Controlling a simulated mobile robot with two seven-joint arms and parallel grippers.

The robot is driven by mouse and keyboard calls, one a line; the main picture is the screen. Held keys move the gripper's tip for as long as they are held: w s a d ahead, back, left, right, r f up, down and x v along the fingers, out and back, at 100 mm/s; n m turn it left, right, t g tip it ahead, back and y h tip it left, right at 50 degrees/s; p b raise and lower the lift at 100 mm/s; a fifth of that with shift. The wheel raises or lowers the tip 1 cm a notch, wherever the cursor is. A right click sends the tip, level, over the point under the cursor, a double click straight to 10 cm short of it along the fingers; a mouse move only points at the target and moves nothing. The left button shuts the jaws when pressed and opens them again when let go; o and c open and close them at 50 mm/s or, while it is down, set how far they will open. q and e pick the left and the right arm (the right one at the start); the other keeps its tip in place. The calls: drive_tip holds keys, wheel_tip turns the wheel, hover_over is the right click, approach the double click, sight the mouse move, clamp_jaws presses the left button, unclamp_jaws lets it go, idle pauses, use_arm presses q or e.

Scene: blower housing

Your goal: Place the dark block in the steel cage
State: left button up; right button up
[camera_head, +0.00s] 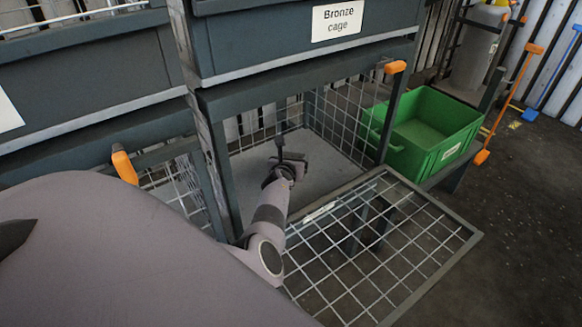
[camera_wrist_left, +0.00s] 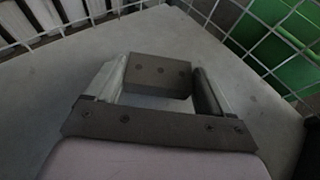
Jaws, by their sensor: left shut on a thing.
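My left gripper (camera_head: 283,160) is inside an open wire-mesh cage, over its pale grey floor (camera_head: 335,168). The sign (camera_head: 337,20) above this cage reads "Bronze cage". In the left wrist view, my left gripper (camera_wrist_left: 160,88) is shut on the dark block (camera_wrist_left: 158,75), which sits between the two fingers. The floor shows beneath it; I cannot tell whether the block touches the floor. In the head view the block is too small and dark to separate from the gripper. No sign naming a steel cage is readable. My right gripper is not in view.
The cage's mesh door (camera_head: 400,245) is folded down in front of the opening. A green crate (camera_head: 450,160) stands to the right. Dark posts and a beam frame the opening. Another mesh cage (camera_head: 172,185) with an orange handle (camera_head: 124,166) is at the left.

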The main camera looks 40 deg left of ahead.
use_arm(q)
drive_tip(key=shift+f, duration=0.2)
drive_tip(key=shift+f, duration=0.2)
drive_tip(key=o, duration=1)
